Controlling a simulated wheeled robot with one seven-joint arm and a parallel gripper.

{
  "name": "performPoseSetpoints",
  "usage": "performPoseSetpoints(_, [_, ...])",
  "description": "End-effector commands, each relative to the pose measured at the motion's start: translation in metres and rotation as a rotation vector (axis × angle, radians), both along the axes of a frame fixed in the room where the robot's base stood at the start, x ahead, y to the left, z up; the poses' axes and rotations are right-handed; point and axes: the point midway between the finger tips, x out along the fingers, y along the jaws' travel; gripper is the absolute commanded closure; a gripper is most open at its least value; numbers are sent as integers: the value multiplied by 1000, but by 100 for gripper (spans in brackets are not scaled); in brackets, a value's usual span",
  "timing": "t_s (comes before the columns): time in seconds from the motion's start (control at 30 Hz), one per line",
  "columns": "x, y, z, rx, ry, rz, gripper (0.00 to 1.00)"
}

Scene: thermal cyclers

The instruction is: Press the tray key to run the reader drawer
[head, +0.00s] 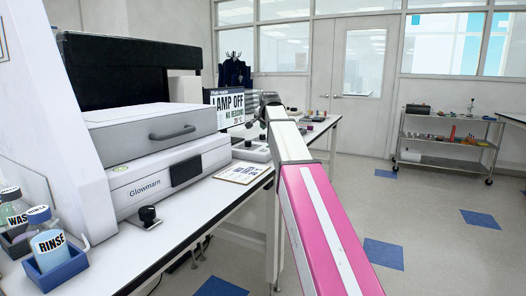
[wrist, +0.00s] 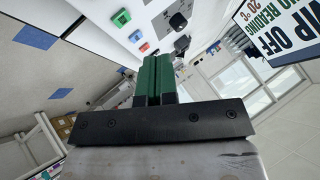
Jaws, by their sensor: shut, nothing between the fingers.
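The plate reader, marked Glowmarn (head: 150,188), stands on the left bench in the head view. Its front shows a closed lid with a handle and a dark opening or panel (head: 186,172). I cannot read which is the tray key. Contact cannot be judged.
The display (head: 228,105) reads LAMP OFF, NO READING, 20 °C; it also shows close at right in the wrist view (wrist: 275,30).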

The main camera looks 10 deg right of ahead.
Motion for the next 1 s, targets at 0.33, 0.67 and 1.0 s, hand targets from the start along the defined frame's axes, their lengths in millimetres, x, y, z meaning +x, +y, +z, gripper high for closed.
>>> performPoseSetpoints(0.33, [-1, 0, -44, 0, 1, -1, 100])
performPoseSetpoints(0.67, [-1, 0, -73, 0, 1, 0, 100])
performPoseSetpoints(1.0, [0, 0, -77, 0, 0, 0, 100])
